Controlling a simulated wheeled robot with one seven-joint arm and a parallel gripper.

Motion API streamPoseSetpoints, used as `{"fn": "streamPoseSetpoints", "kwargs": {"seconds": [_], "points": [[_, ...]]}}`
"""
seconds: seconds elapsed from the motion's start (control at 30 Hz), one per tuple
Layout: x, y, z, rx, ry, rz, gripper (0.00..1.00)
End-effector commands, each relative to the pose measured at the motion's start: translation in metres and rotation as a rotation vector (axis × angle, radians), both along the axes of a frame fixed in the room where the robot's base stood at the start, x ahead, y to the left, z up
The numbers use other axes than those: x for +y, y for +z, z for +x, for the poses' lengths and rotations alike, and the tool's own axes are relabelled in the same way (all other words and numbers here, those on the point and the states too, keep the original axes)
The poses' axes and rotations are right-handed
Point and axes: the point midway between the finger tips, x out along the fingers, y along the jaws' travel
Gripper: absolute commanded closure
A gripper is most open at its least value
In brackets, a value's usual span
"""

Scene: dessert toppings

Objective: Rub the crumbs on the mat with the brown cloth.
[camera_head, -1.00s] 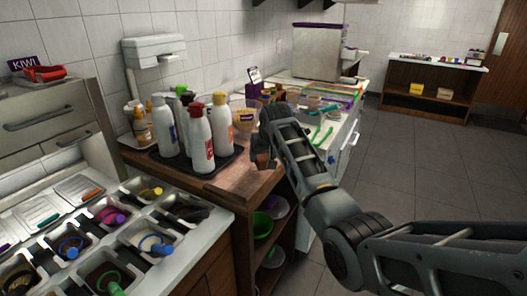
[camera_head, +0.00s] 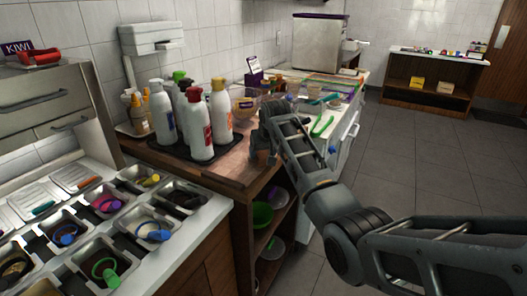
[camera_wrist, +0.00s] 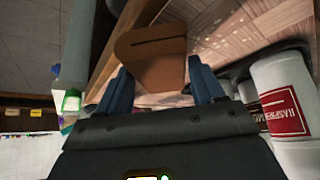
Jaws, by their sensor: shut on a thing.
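My gripper (camera_wrist: 163,84) is shut on the brown cloth (camera_wrist: 150,60), which sticks out flat beyond the two blue fingertips in the wrist view. In the head view my gripper (camera_head: 262,152) hangs over the right edge of the wooden counter, right of the bottles; the cloth is hard to make out there. A wood-patterned surface (camera_wrist: 213,42) with pale specks lies beyond the cloth in the wrist view. I cannot tell from this view where the mat's border runs, or whether the cloth touches it.
Several white sauce bottles (camera_head: 200,132) stand on a dark tray (camera_head: 183,154) left of my gripper. One bottle (camera_wrist: 280,95) is close on the right in the wrist view. A clear bowl (camera_head: 246,108) stands behind. Topping tubs (camera_head: 105,203) fill the left counter. The floor at right is free.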

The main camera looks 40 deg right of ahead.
Motion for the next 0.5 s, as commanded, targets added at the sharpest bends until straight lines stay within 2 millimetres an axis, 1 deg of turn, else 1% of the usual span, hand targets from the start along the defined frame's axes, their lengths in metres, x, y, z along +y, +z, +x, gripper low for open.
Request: {"fn": "streamPoseSetpoints", "kwargs": {"seconds": [0.5], "points": [[0.0000,-0.0080,0.0002,-0.001,0.000,0.000,0.57]]}}
